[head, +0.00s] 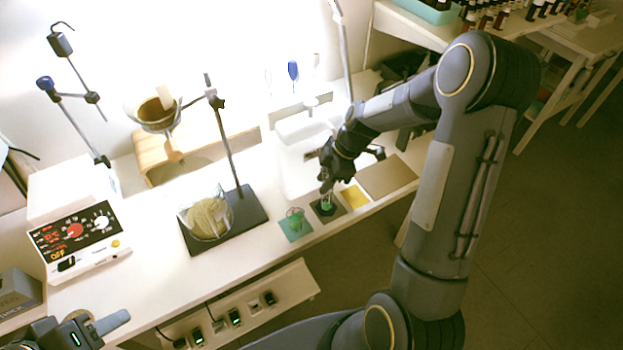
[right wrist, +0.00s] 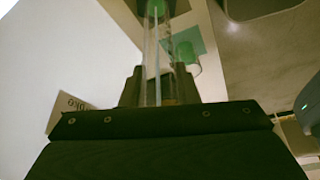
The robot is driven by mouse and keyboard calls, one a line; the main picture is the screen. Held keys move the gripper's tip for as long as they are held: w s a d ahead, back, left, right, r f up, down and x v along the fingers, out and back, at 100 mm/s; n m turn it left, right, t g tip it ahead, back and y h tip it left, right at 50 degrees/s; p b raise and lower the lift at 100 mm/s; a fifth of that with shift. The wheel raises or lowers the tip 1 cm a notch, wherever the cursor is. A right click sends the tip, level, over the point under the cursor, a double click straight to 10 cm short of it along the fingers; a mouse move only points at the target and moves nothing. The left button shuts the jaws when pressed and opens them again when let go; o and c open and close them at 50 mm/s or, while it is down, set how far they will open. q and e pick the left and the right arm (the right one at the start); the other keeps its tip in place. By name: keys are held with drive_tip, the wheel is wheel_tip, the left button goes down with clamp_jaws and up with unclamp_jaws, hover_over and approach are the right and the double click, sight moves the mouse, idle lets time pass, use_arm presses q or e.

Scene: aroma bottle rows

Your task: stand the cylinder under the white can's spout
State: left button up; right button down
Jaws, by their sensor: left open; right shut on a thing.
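A slim clear cylinder with a green base (head: 327,204) is upright at the dark square mat (head: 341,209) near the bench's front edge. My right gripper (head: 327,173) is shut on its upper part. In the right wrist view the clear tube (right wrist: 151,62) runs out between the fingers, with its green end farthest away. I cannot tell whether its base touches the mat. My left gripper (head: 95,328) is open at the bottom left, far from the cylinder. I cannot make out a white can or its spout; the back of the bench is washed out by glare.
A green-tinted beaker (head: 294,217) stands on a teal mat (head: 284,234) just left of the cylinder; a yellow mat (head: 354,195) lies to the right. Behind is a white basin (head: 294,176).

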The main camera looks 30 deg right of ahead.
drive_tip(key=shift+s+d+f, duration=0.1)
drive_tip(key=shift+d+f, duration=0.15)
drive_tip(key=shift+d, duration=0.05)
use_arm(q)
drive_tip(key=shift+s+d+f, duration=0.1)
drive_tip(key=shift+d, duration=0.25)
use_arm(e)
drive_tip(key=c, duration=1.1)
unclamp_jaws()
drive_tip(key=shift+r, duration=0.1)
